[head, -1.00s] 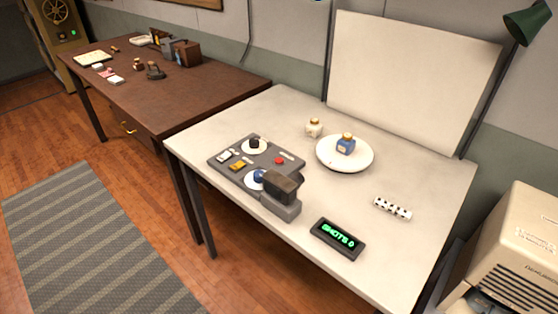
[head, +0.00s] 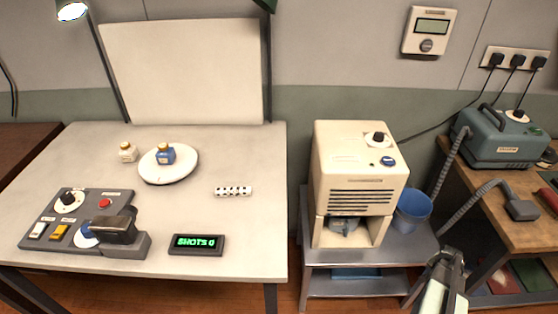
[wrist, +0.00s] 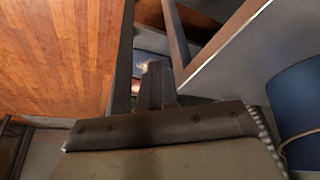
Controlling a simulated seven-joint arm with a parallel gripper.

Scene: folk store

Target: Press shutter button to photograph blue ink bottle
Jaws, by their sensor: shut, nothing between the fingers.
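The blue ink bottle (head: 165,154) with a gold cap stands on a round white plate (head: 186,172) on the pale table in the head view. In front of it to the left is a dark grey control panel (head: 50,243) with a red button (head: 105,203); no readable label tells whether this is the shutter button. A black and brown block-shaped device (head: 118,226) at the panel's right end partly hides a blue round part (head: 84,236). My gripper (head: 447,257) is at the lower right, far from the panel. It is shut and empty; its fingers also show in the wrist view (wrist: 154,75).
A display (head: 198,244) reads "SHOTS 0". A beige machine (head: 358,170) on a metal cart (head: 395,246) and a blue bucket (head: 413,210) stand between the table and my gripper.

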